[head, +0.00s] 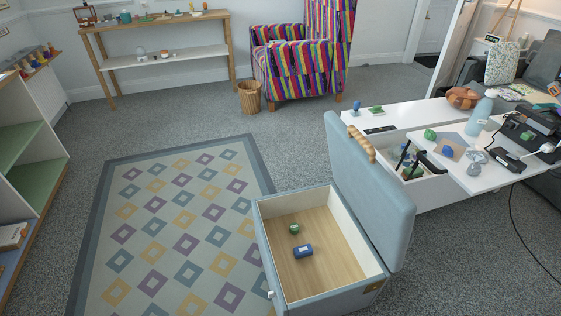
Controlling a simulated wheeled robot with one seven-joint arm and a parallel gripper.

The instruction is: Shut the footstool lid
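The footstool (330,300) is a blue-grey box in the lower middle of the head view. Its padded lid (372,205) stands open, roughly upright along the box's right side. A wooden, ribbed handle-like piece (363,141) sits on the lid's upper edge. Inside, on the wooden floor of the box, lie a small green object (294,229) and a small blue object (303,251). A small white knob (270,294) shows on the box's left side. My gripper is not in view.
A white table (430,195) with an open compartment and much clutter, including a blue bottle (479,117), stands just right of the lid. A patterned rug (140,175) lies left of the footstool. A striped armchair (300,65) and wicker basket (249,97) stand behind. Shelves (35,150) line the left.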

